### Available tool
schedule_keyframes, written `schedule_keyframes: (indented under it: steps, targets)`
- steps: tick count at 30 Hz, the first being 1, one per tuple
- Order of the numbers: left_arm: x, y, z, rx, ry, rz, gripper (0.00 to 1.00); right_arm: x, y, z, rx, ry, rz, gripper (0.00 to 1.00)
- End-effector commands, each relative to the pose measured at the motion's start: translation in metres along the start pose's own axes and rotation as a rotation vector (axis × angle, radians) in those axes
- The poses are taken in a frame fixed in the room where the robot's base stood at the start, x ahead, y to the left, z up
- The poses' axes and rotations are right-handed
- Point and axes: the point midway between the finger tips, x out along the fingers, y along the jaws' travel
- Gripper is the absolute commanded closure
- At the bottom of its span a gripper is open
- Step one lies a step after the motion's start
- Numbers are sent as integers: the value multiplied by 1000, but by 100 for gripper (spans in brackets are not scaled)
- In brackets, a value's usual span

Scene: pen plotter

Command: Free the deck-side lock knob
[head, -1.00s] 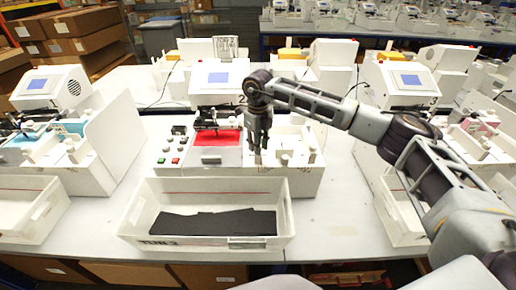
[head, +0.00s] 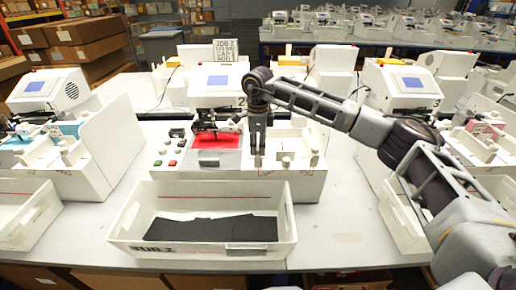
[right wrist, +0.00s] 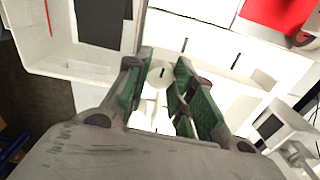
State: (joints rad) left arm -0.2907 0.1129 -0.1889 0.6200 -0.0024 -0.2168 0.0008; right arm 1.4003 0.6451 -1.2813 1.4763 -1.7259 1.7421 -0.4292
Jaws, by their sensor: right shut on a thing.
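My right gripper (head: 257,150) points straight down onto the white deck of the middle plotter (head: 280,140), right of its red sheet (head: 215,140). In the right wrist view its green-padded fingers (right wrist: 164,78) are closed around a small white knob (right wrist: 160,74) with a dark mark on top. In the head view the gripper hides this knob. Two other white knobs, one nearer (head: 286,163) and one farther right (head: 314,158), stand on the same deck. My left gripper is not in view.
A white tub (head: 128,225) with dark sheets (head: 210,229) stands in front of the plotter. Buttons (head: 172,163) and a pen carriage (head: 212,122) lie left of the gripper. Similar plotters stand on both sides. Bare table (head: 335,225) shows right of the tub.

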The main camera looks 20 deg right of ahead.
Motion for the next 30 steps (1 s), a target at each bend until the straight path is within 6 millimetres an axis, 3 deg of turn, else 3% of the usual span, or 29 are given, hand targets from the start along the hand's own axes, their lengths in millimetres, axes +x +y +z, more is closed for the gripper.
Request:
schedule_keyframes:
  steps: [20,21,26,30]
  targets:
    - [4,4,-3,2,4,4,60,-2,-1,0,-79,-2,-4,99]
    - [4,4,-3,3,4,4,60,-2,-1,0,-79,-2,-4,74]
    - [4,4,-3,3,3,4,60,-2,-1,0,-79,-2,-3,54]
    - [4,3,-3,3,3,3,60,-1,0,0,-79,-1,-1,52]
